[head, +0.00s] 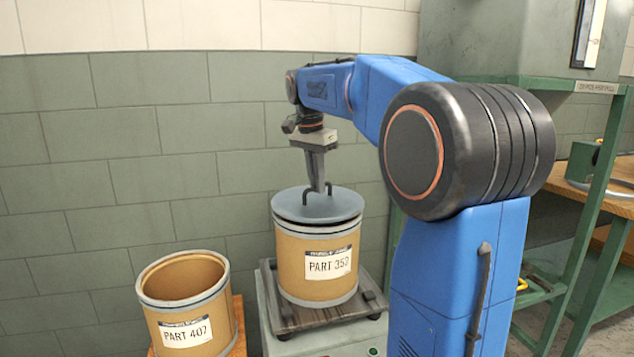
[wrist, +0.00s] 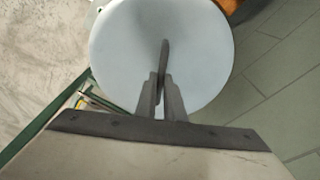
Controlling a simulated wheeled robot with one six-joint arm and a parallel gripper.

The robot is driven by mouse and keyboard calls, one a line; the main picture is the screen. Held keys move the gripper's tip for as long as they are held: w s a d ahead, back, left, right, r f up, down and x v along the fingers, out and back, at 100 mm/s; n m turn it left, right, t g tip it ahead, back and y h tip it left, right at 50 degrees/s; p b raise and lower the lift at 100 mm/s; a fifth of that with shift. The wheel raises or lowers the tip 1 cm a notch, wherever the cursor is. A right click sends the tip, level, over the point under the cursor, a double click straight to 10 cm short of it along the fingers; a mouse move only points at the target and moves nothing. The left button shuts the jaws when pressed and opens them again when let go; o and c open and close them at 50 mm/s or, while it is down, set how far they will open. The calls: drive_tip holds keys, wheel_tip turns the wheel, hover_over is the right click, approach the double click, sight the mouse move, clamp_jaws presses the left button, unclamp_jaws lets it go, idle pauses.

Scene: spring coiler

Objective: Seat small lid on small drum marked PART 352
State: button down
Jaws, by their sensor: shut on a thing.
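The drum (head: 290,262) is tan with grey bands and stands upright on a platform. Its label reads PART 35 and a last digit I cannot read surely. The round blue-grey lid (head: 345,204) is over the drum's mouth, roughly level. A dark band shows between the lid and the drum's rim, so it looks slightly raised. My gripper (head: 319,187) is shut on the lid's upright handle from above. In the wrist view, the fingers (wrist: 161,98) pinch the handle, and the lid (wrist: 120,50) hides the drum beneath.
An open, empty-looking drum (head: 160,316) labelled PART 407 stands at lower left on an orange support. The platform (head: 275,300) under the labelled drum tops a pale green stand. A tiled wall (head: 120,150) is close behind. A green frame with a wooden shelf is at right.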

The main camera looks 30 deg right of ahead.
drive_tip(key=c, duration=1.2)
unclamp_jaws()
drive_tip(key=shift+r, duration=0.1)
drive_tip(key=shift+r, duration=5.9)
drive_tip(key=shift+s, duration=0.1)
